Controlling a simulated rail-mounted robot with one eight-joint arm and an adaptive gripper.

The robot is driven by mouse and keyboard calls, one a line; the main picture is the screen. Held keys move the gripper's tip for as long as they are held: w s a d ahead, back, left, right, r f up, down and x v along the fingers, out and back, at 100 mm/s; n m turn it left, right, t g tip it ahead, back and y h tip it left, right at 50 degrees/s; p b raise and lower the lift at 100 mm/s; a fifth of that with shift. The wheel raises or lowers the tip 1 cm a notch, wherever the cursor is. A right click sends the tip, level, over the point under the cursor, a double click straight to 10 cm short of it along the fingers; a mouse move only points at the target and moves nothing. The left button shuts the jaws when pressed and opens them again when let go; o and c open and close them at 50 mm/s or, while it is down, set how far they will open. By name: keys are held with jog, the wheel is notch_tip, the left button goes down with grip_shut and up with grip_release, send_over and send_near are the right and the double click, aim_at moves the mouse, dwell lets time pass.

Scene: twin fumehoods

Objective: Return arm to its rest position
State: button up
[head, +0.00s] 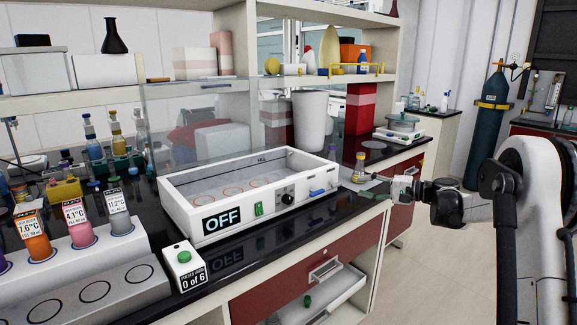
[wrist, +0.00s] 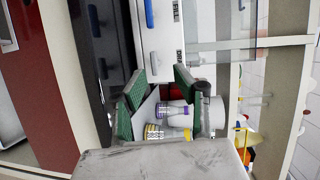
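My gripper (head: 384,188) is at the front edge of the black bench in the head view, at the right end of the white bath. In the wrist view my gripper (wrist: 160,80) has its two green-padded fingers spread apart, with nothing clamped between them. A vial with a yellow cap (head: 360,164) stands on the bench just beyond the fingers. In the wrist view, the yellow-banded vial (wrist: 154,131) and a purple-banded vial (wrist: 174,110) show in the gap between the fingers, seemingly beyond them. My arm reaches in from the right.
The white bath (head: 205,220), marked OFF, stands close to my gripper. An open drawer (head: 325,293) juts out below the bench. A scale-like device (head: 402,130) stands behind, and a gas cylinder (head: 490,130) at the right. The floor (head: 430,270) before the cabinets is clear.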

jog(key=s+a+r+n+g+h+p, duration=0.1)
jog(key=s+a+r+h, duration=0.1)
jog(key=s+a, duration=0.35)
jog(key=s+a+r+h, duration=0.2)
jog(key=s+r+h, duration=0.1)
jog(key=s, duration=0.6)
jog(key=s+a+r+n+g+h+p, duration=0.1)
jog(key=s+a+r+h, duration=0.1)
jog(key=s+a, duration=0.35)
jog(key=s+d+f+n+h, duration=0.1)
jog(key=s+f+h, duration=0.1)
jog(key=s, duration=0.7)
jog(key=s+d+f+n+h+p, duration=0.1)
jog(key=s+d+f+h, duration=0.1)
jog(key=s, duration=0.8)
jog(key=s+d+f+n+h, duration=0.2)
jog(key=s+h, duration=0.1)
jog(key=s, duration=0.7)
jog(key=shift+t+p, duration=0.4)
jog(key=shift+d+f, duration=0.1)
